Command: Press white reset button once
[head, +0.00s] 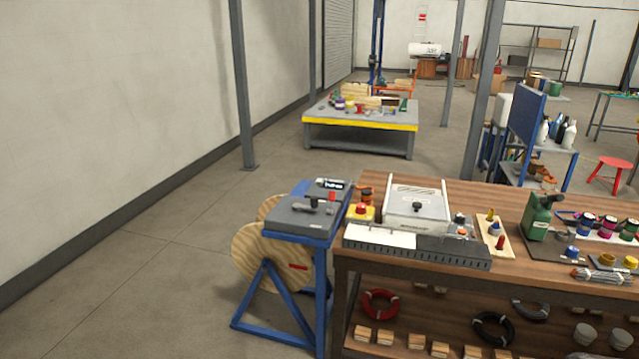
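I cannot make out the white reset button for certain at this size. A small pale round control (459,218) shows at the right end of the grey control unit, just above a small orange-red one (462,231). I cannot tell whether the pale one is a button. A yellow box with a red mushroom button (361,209) stands at the left end of the wooden bench. A grey panel with a black lever (313,201) tops the blue stand at its left. My gripper is not in view.
A wooden cable reel (268,265) sits by the blue stand (323,290). The floor at left is free.

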